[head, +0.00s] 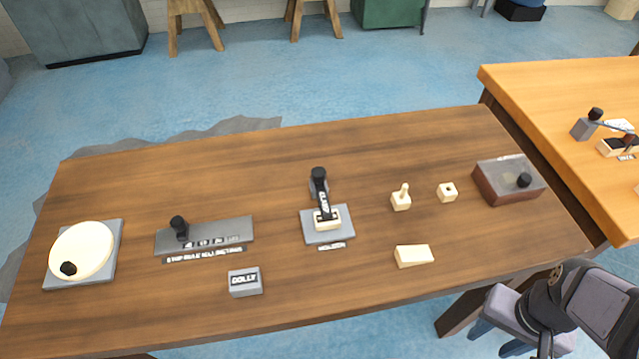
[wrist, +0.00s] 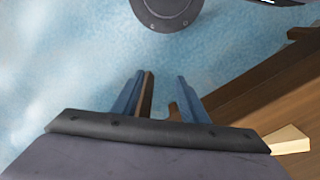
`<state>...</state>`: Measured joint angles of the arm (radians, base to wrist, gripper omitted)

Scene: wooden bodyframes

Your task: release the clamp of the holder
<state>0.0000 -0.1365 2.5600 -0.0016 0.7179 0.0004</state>
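The holder (head: 343,238) is a grey plate with a label in the middle of the brown table in the head view. A pale wooden block (head: 327,222) sits on it. The clamp (head: 322,201) is a dark, lettered lever with a black knob at its far end; its near end lies over the block. My gripper (head: 500,337) is at the lower right, off the table's front edge and well away from the holder. In the wrist view the two blue fingers (wrist: 160,98) stand apart with nothing held between them. The holder is not in the wrist view.
On the table are a round disc (head: 85,247) on a plate, a stop rule (head: 215,234), a dolly block (head: 245,281), a pegged block (head: 401,198), a holed block (head: 447,192), a wedge (head: 413,256) and a brown box (head: 508,183). A second table (head: 560,90) stands right.

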